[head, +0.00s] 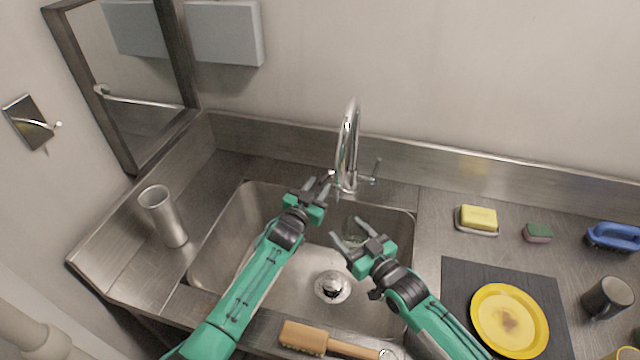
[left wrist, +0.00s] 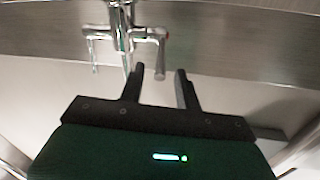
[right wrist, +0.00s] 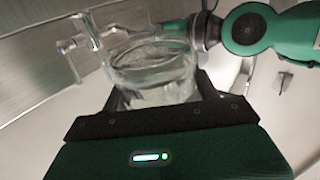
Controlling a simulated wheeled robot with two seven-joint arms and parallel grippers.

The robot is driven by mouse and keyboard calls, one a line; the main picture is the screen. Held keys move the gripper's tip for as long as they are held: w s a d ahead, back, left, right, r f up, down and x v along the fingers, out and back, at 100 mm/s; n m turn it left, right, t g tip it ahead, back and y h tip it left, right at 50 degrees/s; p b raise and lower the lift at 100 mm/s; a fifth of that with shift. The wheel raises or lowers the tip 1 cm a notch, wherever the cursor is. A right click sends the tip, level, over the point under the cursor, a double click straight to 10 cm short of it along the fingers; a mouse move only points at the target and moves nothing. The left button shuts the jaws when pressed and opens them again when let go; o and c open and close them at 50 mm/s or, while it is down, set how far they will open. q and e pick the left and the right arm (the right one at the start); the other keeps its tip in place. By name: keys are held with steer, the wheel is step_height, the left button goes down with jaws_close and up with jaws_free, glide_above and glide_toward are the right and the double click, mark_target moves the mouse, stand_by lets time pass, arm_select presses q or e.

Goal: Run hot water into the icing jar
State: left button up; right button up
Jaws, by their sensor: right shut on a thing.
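The icing jar, a clear glass vessel (right wrist: 150,68), sits between the fingers of my right gripper (head: 348,230), which is shut on it over the sink basin. It looks upright, faint in the head view (head: 354,233). I cannot tell how much water it holds. The chrome tap (head: 348,145) stands behind the basin, with a lever on each side. My left gripper (head: 317,186) is open and empty by the tap's left side; its open fingers also show in the left wrist view (left wrist: 161,85). A thin streak hangs below the tap (left wrist: 126,65); whether it is running water is unclear.
The sink basin (head: 218,250) has a drain (head: 332,287). A metal tumbler (head: 163,217) stands left. A wooden brush (head: 325,342) lies on the front edge. Right are a yellow sponge (head: 479,217), a blue brush (head: 613,237), a yellow plate (head: 510,320) and a dark mug (head: 607,298).

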arm_select(q)
steer(key=shift+x, duration=0.9)
jaws_close()
